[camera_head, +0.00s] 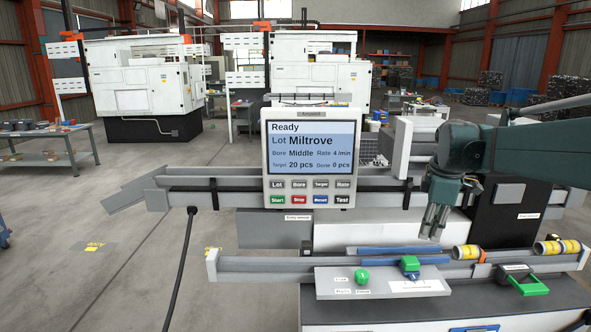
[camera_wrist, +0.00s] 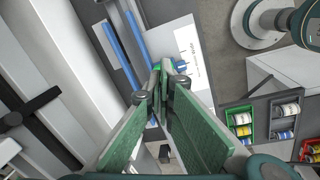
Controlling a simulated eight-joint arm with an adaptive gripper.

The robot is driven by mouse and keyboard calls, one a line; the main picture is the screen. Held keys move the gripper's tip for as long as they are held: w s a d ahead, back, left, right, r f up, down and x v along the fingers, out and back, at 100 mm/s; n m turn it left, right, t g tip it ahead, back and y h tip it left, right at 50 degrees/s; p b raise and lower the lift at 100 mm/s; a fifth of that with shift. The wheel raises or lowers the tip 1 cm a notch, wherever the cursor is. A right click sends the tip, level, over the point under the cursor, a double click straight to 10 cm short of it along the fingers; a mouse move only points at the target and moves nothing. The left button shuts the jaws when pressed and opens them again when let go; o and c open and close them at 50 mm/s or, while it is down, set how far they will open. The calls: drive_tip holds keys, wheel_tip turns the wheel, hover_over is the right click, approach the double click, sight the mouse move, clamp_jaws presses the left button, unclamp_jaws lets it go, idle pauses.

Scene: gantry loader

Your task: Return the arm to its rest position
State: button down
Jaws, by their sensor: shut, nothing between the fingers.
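My gripper (camera_head: 433,231) hangs from my dark green arm at the right of the head view, fingers pointing down. It is shut and empty, above the back of the blue rail and apart from the small blue part (camera_head: 410,264) on the grey front plate (camera_head: 340,287). In the wrist view my gripper (camera_wrist: 165,70) shows its two green-padded fingers brought together at the tips, with nothing between them. The fingers hide part of the bench below.
A control panel (camera_head: 312,115) reading "Ready" stands left of my gripper. A green bin (camera_wrist: 239,112) holds spools. Open floor lies left.

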drive_tip(key=s+a+f+m+t+b, duration=0.1)
drive_tip(key=s+a+f+m, duration=0.15)
drive_tip(key=s+a, duration=0.4)
drive_tip(key=s+a+f+m+t+b, duration=0.15)
drive_tip(key=s+a+m, duration=0.25)
drive_tip(key=s, duration=0.5)
drive_tip(key=s+a+f+m+t, duration=0.1)
drive_tip(key=s+a+f+m, duration=0.1)
drive_tip(key=s, duration=0.3)
drive_tip(key=s+a+f+m+t+b, duration=0.1)
drive_tip(key=s+a+f+m, duration=0.1)
drive_tip(key=s+f, duration=0.2)
drive_tip(key=s+a+f+m+t, duration=0.1)
drive_tip(key=s+a+f+m, duration=0.1)
drive_tip(key=s+f+m, duration=0.1)
drive_tip(key=shift+s+a+f, duration=0.3)
drive_tip(key=shift+s+f, duration=0.25)
drive_tip(key=shift+s, duration=0.75)
